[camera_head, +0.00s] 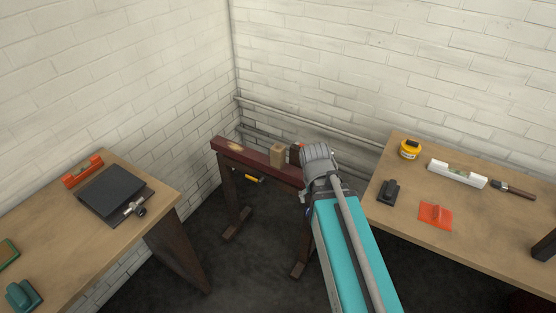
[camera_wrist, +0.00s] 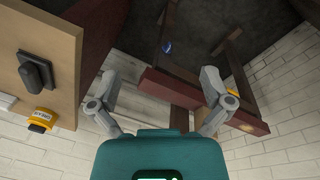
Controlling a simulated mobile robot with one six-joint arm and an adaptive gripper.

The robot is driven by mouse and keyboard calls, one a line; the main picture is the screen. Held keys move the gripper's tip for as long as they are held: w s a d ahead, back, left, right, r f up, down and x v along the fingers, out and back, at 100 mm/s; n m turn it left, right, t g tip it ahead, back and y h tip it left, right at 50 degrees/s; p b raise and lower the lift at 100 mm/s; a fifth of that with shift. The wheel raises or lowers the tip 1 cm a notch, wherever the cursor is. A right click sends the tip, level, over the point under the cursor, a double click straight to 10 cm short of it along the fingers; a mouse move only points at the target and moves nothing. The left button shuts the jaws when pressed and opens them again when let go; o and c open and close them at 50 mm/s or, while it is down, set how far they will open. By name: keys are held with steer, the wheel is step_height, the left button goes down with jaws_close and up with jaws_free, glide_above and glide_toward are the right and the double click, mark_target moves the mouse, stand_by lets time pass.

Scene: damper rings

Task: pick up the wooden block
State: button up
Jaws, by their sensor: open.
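The wooden block (camera_head: 278,155) is a small tan block on the dark red beam of a sawhorse (camera_head: 255,158) in the head view. My gripper (camera_head: 298,154) is just right of the block, over the same beam; I cannot tell whether they touch. In the wrist view my gripper (camera_wrist: 160,80) has its two grey fingers spread wide, with nothing held between them. The beam (camera_wrist: 180,92) crosses behind the fingers there.
A left bench (camera_head: 75,235) bears a dark plate (camera_head: 113,192). A yellow-handled tool (camera_head: 248,177) is by the sawhorse. White brick walls stand close behind.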

steer(key=w+f+m+t+h+b, duration=0.2)
steer(key=w+f+m+h+b, duration=0.15)
steer(key=w+f+b, duration=0.3)
steer(key=m+t+h+b, duration=0.3)
steer(key=t+h+b, duration=0.3)
steer(key=t+b, duration=0.9)
glide_toward(275, 151)
step_height(275, 151, up, 2)
steer(key=a+g+b, duration=0.2)
steer(key=g+b, duration=0.1)
steer(key=shift+s+d+r, duration=0.1)
steer(key=shift+s+d, duration=0.1)
steer(key=shift+s, duration=0.2)
steer(key=shift+w+d, duration=0.1)
steer(key=shift+x, duration=4.15)
steer(key=shift+w, duration=0.1)
